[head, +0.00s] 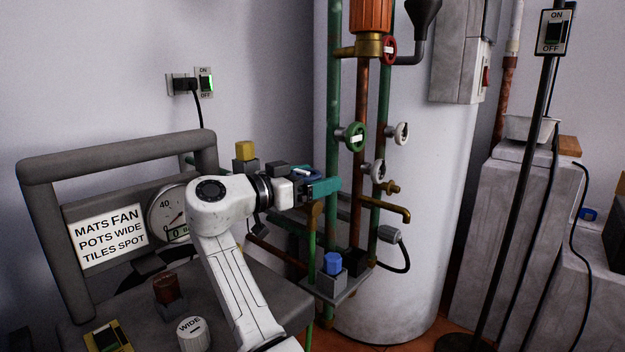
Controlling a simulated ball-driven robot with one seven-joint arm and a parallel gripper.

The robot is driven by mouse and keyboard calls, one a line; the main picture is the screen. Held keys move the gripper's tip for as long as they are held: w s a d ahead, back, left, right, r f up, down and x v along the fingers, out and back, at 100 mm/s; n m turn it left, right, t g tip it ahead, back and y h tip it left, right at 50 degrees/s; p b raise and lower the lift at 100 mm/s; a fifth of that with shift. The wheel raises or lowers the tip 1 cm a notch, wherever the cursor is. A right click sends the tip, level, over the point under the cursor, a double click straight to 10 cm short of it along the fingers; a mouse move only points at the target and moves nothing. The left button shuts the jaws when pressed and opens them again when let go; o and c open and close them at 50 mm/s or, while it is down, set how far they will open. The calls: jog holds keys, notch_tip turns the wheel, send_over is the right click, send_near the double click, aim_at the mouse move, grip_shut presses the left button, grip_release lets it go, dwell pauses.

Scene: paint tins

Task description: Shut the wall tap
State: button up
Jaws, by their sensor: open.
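Several valves sit on the vertical pipes in front of the white tank. A brass tap (391,187) with a bent spout (396,210) is low on the right; I cannot tell for sure if it is the wall tap. Handwheels are red (390,49) at the top, green (355,136) in the middle, white (402,133) to the right, and white (378,172) just above the brass tap. My gripper (325,187), with teal fingers, is open, left of the brass tap and below the green handwheel. It appears empty. Its fingers partly overlap the pipes behind.
The white tank (430,240) stands behind the pipes. A grey console with a text sign (107,237), a gauge (166,213) and a white knob (192,333) is at left. A blue knob (332,263) is below my gripper. A dark pole (523,180) stands at right.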

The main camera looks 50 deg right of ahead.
jog(key=w+a+p, duration=0.2)
jog(key=a+p, duration=0.1)
jog(key=a, duration=0.7)
jog(key=shift+a, duration=0.3)
